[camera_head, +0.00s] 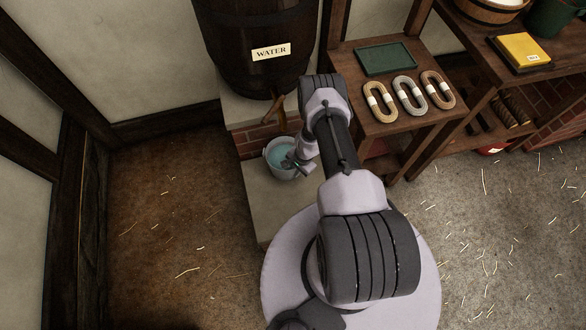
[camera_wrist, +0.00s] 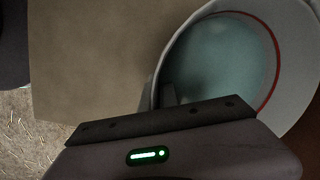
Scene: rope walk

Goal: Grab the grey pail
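The grey pail (camera_head: 270,164) stands upright on a pale stone step, below the tap of a dark barrel. Its inside looks bluish, like water. My gripper (camera_head: 292,161) is at the pail's right side in the head view. In the wrist view the pail (camera_wrist: 300,75) fills the upper right, with a red line around its inside. There my gripper's fingers (camera_wrist: 158,92) are close together at the near left rim, one outside and one inside, with the pail's wall between them. The fingers look shut on the rim. Their lower parts are partly hidden by the gripper body.
The barrel (camera_head: 245,75) labelled WATER stands behind the pail, its tap (camera_head: 273,110) just above. A wooden table (camera_head: 385,122) with three rope coils (camera_head: 409,94) and a green tray (camera_head: 386,59) is close to the right of my arm. Open floor (camera_head: 175,235) lies to the left.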

